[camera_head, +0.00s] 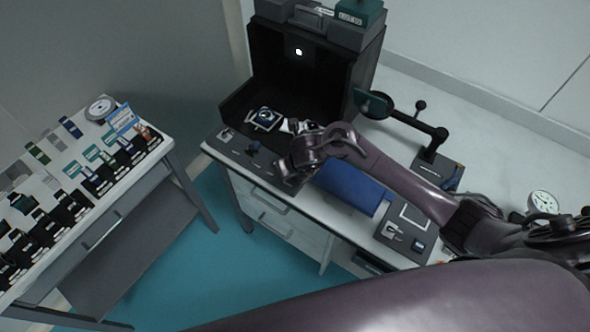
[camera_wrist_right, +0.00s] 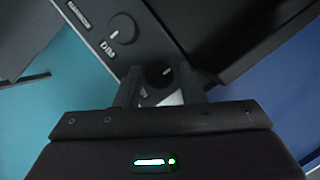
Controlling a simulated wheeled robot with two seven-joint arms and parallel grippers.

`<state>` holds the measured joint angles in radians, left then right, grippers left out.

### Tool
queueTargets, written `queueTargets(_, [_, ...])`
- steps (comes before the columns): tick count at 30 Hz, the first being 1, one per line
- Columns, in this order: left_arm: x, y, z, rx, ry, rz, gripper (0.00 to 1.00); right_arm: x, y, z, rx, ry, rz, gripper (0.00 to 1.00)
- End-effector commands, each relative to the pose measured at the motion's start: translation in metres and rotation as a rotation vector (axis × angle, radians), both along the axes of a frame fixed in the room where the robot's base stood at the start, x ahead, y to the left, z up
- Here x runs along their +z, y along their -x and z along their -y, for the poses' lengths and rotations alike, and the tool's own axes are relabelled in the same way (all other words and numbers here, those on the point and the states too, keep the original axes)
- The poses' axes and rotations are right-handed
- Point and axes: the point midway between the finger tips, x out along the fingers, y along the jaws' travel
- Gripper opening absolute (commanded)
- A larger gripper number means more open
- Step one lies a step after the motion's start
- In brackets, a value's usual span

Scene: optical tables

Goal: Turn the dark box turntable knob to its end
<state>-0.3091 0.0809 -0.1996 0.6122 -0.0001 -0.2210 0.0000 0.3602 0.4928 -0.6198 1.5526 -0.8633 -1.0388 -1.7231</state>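The dark box (camera_head: 262,62) is a black open-fronted cabinet on the table. A small turntable stage with a round dark top (camera_head: 265,118) sits in it. A dark control panel (camera_head: 243,152) lies along the table's front edge. In the right wrist view a small black knob (camera_wrist_right: 158,73) with a white mark lies between my right fingertips; its label is partly hidden. My right gripper (camera_wrist_right: 164,80) is open, with its fingers on either side of that knob and gaps showing. In the head view my right gripper (camera_head: 284,171) is over the panel's right end. My left gripper is out of view.
A larger knob (camera_wrist_right: 120,28) marked DIM is beside the small one. A blue mat (camera_head: 350,188) lies right of the panel, partly under my right arm. A black stand with an arm (camera_head: 415,122) is behind. A side table (camera_head: 110,205) with many small items stands left.

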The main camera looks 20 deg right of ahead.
Motion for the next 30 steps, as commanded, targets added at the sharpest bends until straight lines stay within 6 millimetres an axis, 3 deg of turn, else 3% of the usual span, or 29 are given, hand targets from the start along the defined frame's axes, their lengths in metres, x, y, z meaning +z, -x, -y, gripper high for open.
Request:
queueTargets(4, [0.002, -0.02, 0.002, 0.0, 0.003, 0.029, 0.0, -0.002, -0.001, 0.0, 0.001, -0.001, 0.0, 0.36])
queueTargets(8, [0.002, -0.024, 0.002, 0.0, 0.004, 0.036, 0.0, -0.002, -0.001, 0.0, 0.0, -0.001, 0.0, 0.36])
queueTargets(15, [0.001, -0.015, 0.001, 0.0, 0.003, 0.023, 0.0, -0.001, -0.001, 0.0, -0.001, -0.001, 0.001, 0.04])
queueTargets(30, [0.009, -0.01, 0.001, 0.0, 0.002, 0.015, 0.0, 0.001, -0.002, -0.001, -0.139, 0.0, 0.001, 0.04])
